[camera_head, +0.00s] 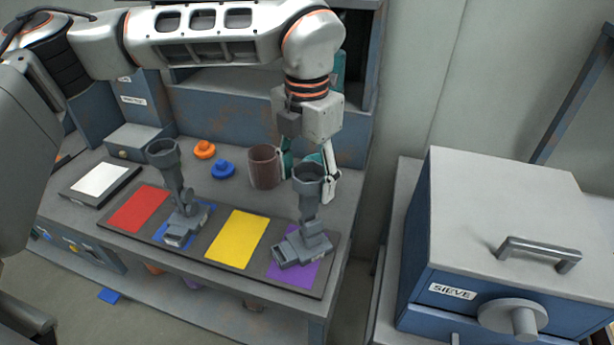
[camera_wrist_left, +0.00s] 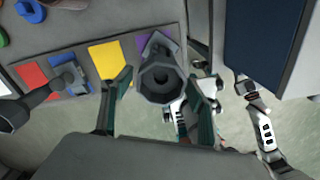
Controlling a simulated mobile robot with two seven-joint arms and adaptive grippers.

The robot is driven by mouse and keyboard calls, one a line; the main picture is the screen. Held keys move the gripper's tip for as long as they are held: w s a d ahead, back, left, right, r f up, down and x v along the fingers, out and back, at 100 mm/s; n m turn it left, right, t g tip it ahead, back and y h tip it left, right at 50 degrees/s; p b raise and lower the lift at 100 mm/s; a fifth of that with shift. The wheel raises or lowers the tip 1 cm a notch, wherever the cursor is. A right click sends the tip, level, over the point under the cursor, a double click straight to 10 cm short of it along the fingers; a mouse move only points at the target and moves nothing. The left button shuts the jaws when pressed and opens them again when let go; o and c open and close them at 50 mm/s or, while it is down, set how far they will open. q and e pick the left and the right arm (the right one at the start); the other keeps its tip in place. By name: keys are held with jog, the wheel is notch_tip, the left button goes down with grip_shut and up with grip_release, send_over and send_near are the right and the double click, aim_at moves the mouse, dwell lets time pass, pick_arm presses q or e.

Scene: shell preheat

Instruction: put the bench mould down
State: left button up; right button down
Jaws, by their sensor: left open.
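A grey mould with a funnel-shaped cup on top and a blocky foot (camera_head: 303,246) stands upright on the purple square at the right end of the mat. My left gripper (camera_head: 309,175) is above it, pointing down and open, with one finger on each side of its cup. In the left wrist view the cup (camera_wrist_left: 161,84) sits between the two spread fingers; whether they touch it I cannot tell. A second, similar grey mould (camera_head: 183,222) stands on the blue square. Which one is called the bench mould is not marked. My right gripper is not seen.
The dark mat (camera_head: 120,228) also has bare red (camera_head: 140,208) and yellow (camera_head: 237,239) squares. Behind it are a brown mug (camera_head: 264,168), an orange knob (camera_head: 204,150) and a blue knob (camera_head: 222,169). A blue box labelled SIEVE (camera_head: 490,205) stands to the right, across a gap.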

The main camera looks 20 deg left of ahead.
pick_arm(q)
notch_tip(320, 180, up, 12)
dwell(0.4)
